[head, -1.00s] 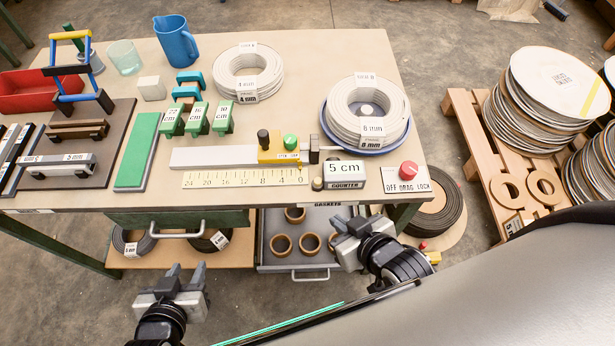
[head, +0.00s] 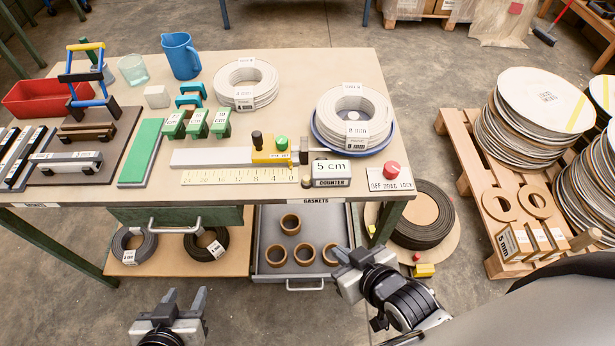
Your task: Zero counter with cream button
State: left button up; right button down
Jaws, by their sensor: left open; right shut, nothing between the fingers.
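My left gripper (head: 183,301) is open and empty, low in front of the table, well left of the counter.
A red knob (head: 391,168) on the drag lock plate is right of the counter. A yellow block with a green knob (head: 281,143) and a coil on a blue dish (head: 355,118) stand behind. An open drawer (head: 270,258) of gaskets juts out below.

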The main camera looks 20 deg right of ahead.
jog(key=w+a+r+n+y+b, duration=0.2)
jog(key=w+r+n+b, duration=0.15)
jog(key=w, duration=0.35)
jog(key=w+a+r+n+y+b, duration=0.1)
jog(key=w+a+r+n+b, duration=0.15)
jog(key=w+r, duration=0.4)
pick_arm(q)
jog(key=shift+n+t+h, duration=0.3)
jog(key=shift+h, duration=0.2)
jog(key=f+b, duration=0.1)
jog(key=d+f+b, duration=0.1)
jog(key=f+b, duration=0.3)
jog(key=shift+w+d, duration=0.15)
jog(key=shift+d, duration=0.25)
pick_arm(e)
jog(key=w+d+r+n+g+h, duration=0.1)
jog(key=w+d+r+n, duration=0.2)
jog(key=r+n, duration=0.2)
jog(key=shift+w+d+r+n+g+h, duration=0.15)
jog(key=shift+r+n+g+h, duration=0.2)
jog(key=shift+r, duration=0.25)
